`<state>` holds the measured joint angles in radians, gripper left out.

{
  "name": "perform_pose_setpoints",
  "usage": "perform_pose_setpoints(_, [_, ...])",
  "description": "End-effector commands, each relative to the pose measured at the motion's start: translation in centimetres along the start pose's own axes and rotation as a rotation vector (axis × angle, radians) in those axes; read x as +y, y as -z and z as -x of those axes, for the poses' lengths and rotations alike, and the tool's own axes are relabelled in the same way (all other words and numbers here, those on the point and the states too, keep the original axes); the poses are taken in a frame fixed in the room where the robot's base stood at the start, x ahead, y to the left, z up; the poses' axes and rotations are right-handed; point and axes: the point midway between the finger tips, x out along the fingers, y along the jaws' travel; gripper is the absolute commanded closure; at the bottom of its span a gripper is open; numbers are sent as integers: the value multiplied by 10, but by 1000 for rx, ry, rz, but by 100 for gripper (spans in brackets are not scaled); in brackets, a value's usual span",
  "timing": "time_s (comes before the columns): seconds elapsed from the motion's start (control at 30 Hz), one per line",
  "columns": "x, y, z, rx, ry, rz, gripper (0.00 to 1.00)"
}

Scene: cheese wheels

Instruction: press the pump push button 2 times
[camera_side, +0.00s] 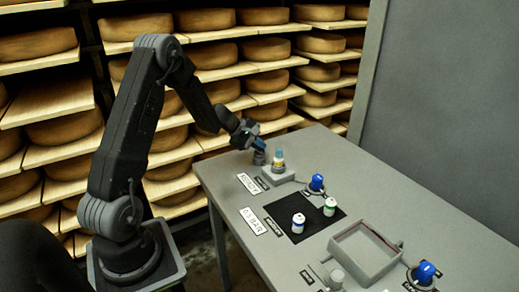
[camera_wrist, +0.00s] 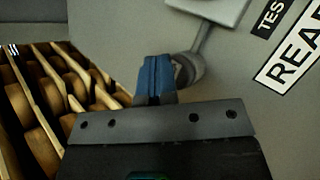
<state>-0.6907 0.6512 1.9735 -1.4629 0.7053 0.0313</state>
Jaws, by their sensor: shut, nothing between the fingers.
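My gripper (camera_side: 260,145) is shut and empty at the far left corner of the table, in the side view. Its blue fingers also show in the wrist view (camera_wrist: 155,75), closed together. Just below the fingertips in the side view stands a small grey cylinder (camera_side: 259,158), seemingly the pump with its push button. In the wrist view the cylinder (camera_wrist: 190,70) is right of the fingers and partly hidden by them. The fingertips are very close to its top; I cannot tell whether they touch it or whether the button is down.
A vial (camera_side: 278,163) stands on a grey block (camera_side: 288,178) right beside the pump. Blue knobs (camera_side: 317,183) (camera_side: 426,272) and an open tray (camera_side: 338,250) stand further right. Cheese shelves (camera_side: 180,28) fill the back.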

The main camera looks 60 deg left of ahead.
Motion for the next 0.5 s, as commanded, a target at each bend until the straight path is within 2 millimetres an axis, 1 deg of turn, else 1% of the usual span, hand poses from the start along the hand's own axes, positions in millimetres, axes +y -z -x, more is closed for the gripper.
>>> perform_pose_setpoints(0.5, [12, -12, 17, 1, 0, 0, 100])
